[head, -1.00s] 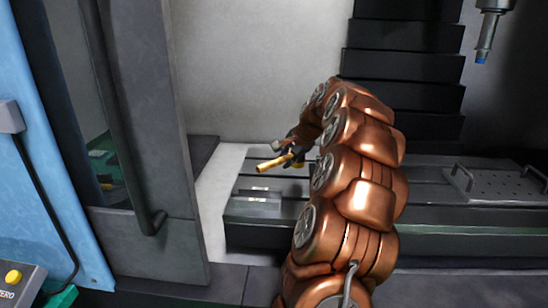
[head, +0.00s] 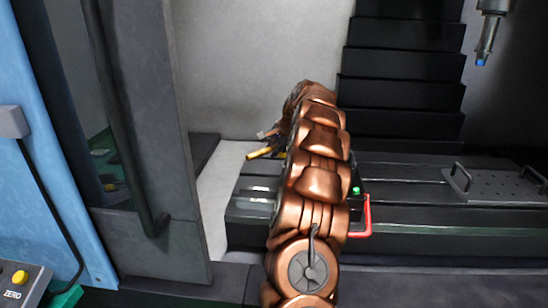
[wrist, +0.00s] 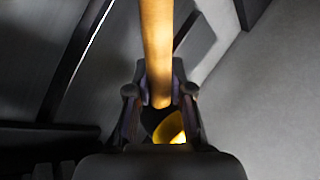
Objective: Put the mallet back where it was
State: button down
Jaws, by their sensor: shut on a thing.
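The mallet shows in the head view as a short tan-yellow handle (head: 260,153) sticking out to the left of my gripper (head: 275,138). In the wrist view, the wooden handle (wrist: 157,45) runs up and away between the two fingers of my gripper (wrist: 160,95). My gripper is shut on the mallet. A yellow part (wrist: 170,128) shows close to the palm; I cannot tell whether it belongs to the mallet. The mallet is over the left end of the dark machine table (head: 410,195). My arm hides part of the table.
A red handle-like bar (head: 366,220) stands on the table just right of my arm. A perforated plate with two handles (head: 495,188) lies at the right. A blue-tipped spindle (head: 487,42) hangs at upper right. A grey door frame (head: 150,120) stands at the left.

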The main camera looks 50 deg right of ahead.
jog(key=shift+f+p, duration=0.4)
jog(key=shift+f, duration=1.35)
jog(key=shift+f, duration=0.1)
jog(key=c, duration=1)
grip_release()
jog(key=shift+c, duration=0.2)
jog(key=b+v, duration=0.2)
jog(key=v, duration=1)
jog(key=shift+s, duration=0.1)
